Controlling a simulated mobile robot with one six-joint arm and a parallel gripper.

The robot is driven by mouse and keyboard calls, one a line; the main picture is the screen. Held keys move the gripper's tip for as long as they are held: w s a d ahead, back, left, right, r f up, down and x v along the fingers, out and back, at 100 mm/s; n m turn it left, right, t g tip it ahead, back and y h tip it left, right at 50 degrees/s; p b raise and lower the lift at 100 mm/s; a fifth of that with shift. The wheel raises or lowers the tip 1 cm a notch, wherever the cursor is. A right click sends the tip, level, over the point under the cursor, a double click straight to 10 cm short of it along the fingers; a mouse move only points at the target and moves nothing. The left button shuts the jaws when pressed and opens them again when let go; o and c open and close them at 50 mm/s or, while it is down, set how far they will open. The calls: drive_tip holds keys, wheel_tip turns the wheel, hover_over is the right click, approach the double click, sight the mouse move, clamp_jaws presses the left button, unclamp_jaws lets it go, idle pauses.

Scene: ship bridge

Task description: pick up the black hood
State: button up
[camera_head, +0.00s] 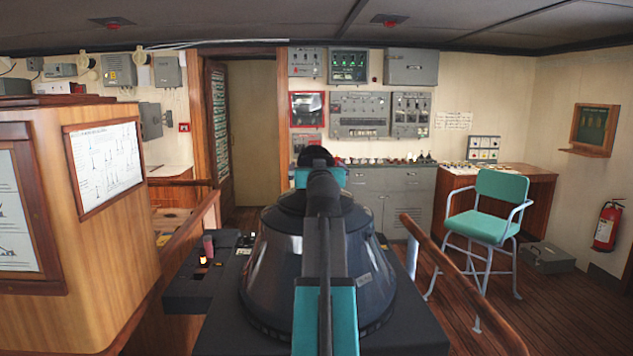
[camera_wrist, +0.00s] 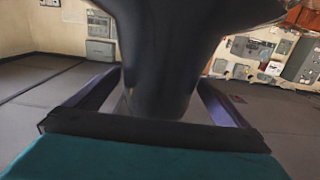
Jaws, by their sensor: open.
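The black hood (camera_head: 268,262) is a large dark, shiny cone. It stands upright on a dark console in the middle of the head view, and my teal and black arm crosses in front of it. In the wrist view the hood (camera_wrist: 165,50) appears upside down, wide at the top and narrowing to a neck. My gripper (camera_wrist: 157,92) is open, with one finger on each side of that neck. Narrow gaps seem to show beside the neck, but I cannot tell whether a finger touches it. In the head view my arm hides the fingers.
The dark console (camera_head: 218,282) has small controls at its left. A wooden rail (camera_head: 462,285) runs at the right, with a teal chair (camera_head: 498,207) beyond it. A wooden cabinet (camera_head: 95,245) stands close at the left. Grey cabinets (camera_head: 395,193) line the back wall.

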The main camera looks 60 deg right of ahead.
drive_tip(key=shift+p+x, duration=0.45)
drive_tip(key=shift+x, duration=1.3)
drive_tip(key=shift+s, duration=0.1)
drive_tip(key=shift+r, duration=0.1)
drive_tip(key=c, duration=1.6)
